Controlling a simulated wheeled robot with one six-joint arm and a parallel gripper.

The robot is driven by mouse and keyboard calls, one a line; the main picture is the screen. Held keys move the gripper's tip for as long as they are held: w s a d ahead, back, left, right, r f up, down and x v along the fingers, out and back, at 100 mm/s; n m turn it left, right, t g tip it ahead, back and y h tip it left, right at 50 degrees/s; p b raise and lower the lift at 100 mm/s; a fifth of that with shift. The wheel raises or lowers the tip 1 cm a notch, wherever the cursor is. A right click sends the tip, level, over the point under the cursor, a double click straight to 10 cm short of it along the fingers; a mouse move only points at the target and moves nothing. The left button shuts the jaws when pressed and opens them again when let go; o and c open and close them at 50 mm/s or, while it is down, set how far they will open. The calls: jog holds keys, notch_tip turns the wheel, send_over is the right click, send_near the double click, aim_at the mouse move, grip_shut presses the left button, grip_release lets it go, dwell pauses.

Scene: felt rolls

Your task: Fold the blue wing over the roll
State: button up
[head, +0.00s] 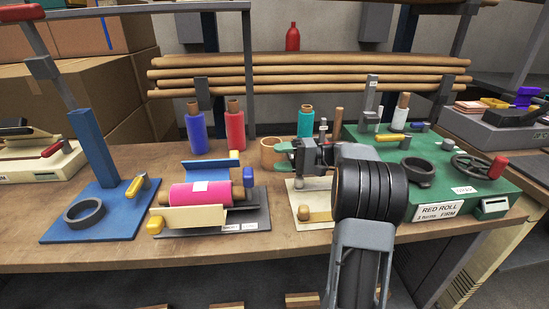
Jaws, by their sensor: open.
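A cream wing (187,218) lies low along the near side. My gripper (284,157) is to the right of the fixture, beyond its right end, pointing left.
A blue stand (95,205) is at left; a green station (465,195) with a red-handled wheel is at right. Blue (196,133) and red (235,131) rolls stand behind the fixture.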

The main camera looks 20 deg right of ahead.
jog(key=shift+s+d, duration=0.15)
jog(key=shift+d, duration=0.35)
dwell(0.3)
jog(key=s+a+r+p, duration=0.3)
jog(key=s+r+p, duration=0.1)
jog(key=s+r, duration=0.9)
jog(key=shift+s+a+p, duration=0.15)
jog(key=shift+s+p, duration=0.15)
jog(key=shift+p, duration=0.05)
